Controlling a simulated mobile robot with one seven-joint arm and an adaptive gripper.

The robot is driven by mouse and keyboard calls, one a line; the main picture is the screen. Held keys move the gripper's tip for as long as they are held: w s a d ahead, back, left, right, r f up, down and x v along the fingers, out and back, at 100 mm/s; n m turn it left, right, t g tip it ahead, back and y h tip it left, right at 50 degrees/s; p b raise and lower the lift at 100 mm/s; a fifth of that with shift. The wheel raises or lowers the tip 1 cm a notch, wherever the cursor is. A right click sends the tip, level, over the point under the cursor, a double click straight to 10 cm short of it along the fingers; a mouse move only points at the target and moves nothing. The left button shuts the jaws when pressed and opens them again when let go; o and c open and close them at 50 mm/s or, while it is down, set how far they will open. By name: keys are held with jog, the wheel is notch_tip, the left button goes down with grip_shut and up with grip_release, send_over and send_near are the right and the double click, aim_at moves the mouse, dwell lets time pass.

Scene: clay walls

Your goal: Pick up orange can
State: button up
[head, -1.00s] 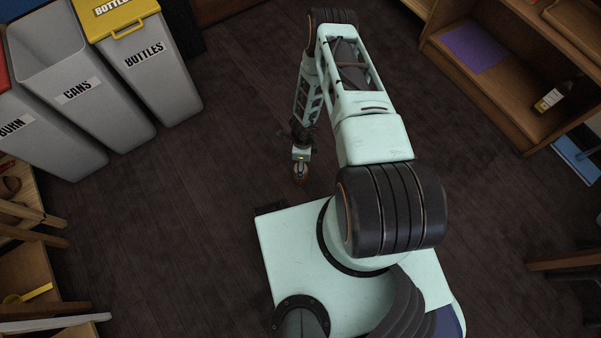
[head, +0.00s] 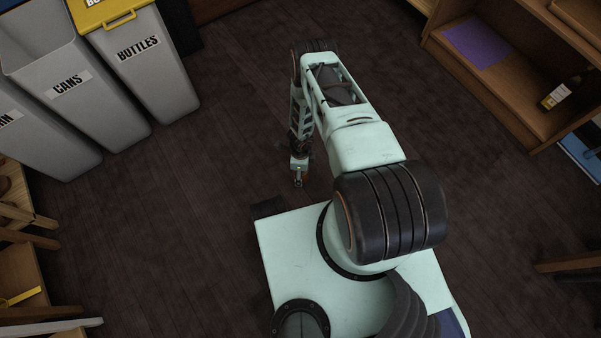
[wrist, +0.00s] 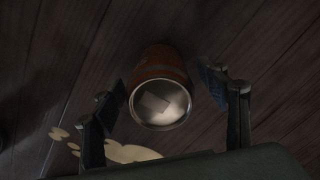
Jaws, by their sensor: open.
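The orange can (wrist: 162,88) shows in the wrist view, seen mostly from its round metal end, on or near the dark wooden floor. My gripper (wrist: 164,100) is open, with one finger to the left of the can and one to the right, and gaps show on both sides. In the head view my gripper (head: 298,183) points down low over the floor in front of my base. The can is hardly visible there, largely hidden by the gripper.
Pale spots (wrist: 130,152) lie on the floor beside the can. Grey bins labelled CANS (head: 62,95) and BOTTLES (head: 150,75) stand at the upper left. A wooden shelf (head: 500,85) with a bottle (head: 558,96) is at the right. The floor between is clear.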

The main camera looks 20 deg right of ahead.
jog(key=shift+c, duration=0.3)
jog(key=c, duration=0.9)
jog(key=shift+o, duration=0.2)
jog(key=shift+r, duration=0.2)
